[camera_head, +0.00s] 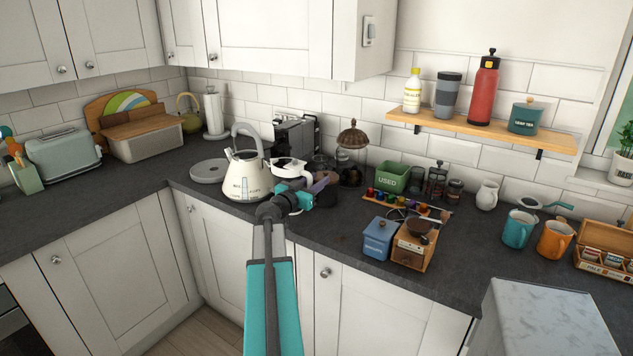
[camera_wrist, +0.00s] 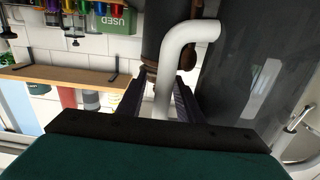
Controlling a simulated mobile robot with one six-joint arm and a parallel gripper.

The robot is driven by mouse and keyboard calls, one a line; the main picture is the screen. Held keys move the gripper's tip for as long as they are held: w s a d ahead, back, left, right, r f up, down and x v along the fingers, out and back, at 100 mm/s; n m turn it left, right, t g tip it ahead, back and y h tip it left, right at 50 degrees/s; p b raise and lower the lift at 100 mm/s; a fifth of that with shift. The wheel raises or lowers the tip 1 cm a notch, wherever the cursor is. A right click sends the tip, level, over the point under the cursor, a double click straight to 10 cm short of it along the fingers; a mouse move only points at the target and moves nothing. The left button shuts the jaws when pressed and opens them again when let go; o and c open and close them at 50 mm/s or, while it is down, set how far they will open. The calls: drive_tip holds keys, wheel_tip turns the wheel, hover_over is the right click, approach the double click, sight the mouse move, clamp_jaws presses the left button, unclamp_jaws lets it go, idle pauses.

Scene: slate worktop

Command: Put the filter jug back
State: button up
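The filter jug (camera_head: 290,167) stands by the kettle on the worktop, its white top showing in the head view. Most of its body there is hidden behind my gripper. In the wrist view its body (camera_wrist: 255,75) looks like dark, see-through glass at right, with a bent white handle (camera_wrist: 168,80). My gripper (camera_head: 318,187) is at the jug's right side. In the wrist view its two dark fingers (camera_wrist: 163,85) stand apart on either side of the handle. A gap shows between the left finger and the handle; I cannot make out contact on the right.
A cream kettle (camera_head: 246,177) stands close on the left, with a round grey plate (camera_head: 208,171) beyond it. A dark coffee machine (camera_head: 296,135) is behind. A domed brown-topped pot (camera_head: 352,150), a green box (camera_head: 393,176) and a colourful capsule rack (camera_head: 405,208) stand to the right.

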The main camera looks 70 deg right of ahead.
drive_tip(key=b+v, duration=0.3)
drive_tip(key=v, duration=0.9)
drive_tip(key=shift+w, duration=0.1)
idle(0.7)
